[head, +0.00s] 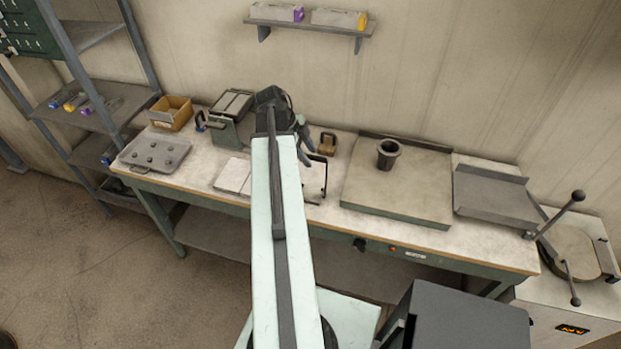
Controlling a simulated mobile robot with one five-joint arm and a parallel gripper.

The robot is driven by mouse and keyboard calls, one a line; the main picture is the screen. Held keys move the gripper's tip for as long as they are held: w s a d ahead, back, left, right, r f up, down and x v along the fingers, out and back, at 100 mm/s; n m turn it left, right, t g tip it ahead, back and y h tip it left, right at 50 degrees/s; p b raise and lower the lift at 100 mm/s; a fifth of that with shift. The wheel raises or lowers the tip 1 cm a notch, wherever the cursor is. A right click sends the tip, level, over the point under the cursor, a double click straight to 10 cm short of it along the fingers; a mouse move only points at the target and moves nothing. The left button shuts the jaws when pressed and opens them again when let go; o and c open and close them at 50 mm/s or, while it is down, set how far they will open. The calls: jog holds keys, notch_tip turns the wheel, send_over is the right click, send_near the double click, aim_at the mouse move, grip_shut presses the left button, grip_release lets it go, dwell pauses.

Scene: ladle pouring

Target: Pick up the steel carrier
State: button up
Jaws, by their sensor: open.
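My arm reaches from the bottom of the head view over the workbench. My gripper (306,146) is at its far end, above the bench and partly hidden by the arm; its jaws are open and I see nothing held. A thin dark metal frame (325,176), which looks like the steel carrier, stands on the bench just below and right of the gripper. Its left part is hidden behind my arm. I cannot tell whether the gripper touches it.
A dark crucible (388,154) stands on a wide plate (410,190) to the right. A small brown block (327,143) sits behind the frame. A grey tray (155,153) with several round pieces, a cardboard box (171,113) and white slabs (232,176) are left. A furnace (572,253) stands far right.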

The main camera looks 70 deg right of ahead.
jog(key=b+x, duration=0.3)
jog(key=x, duration=0.1)
jog(key=shift+s+a+f, duration=0.1)
jog(key=shift+s+f, duration=0.1)
jog(key=shift+f, duration=0.1)
jog(key=shift+f+b, duration=0.25)
jog(key=shift+b, duration=0.25)
grip_shut()
dwell(1.3)
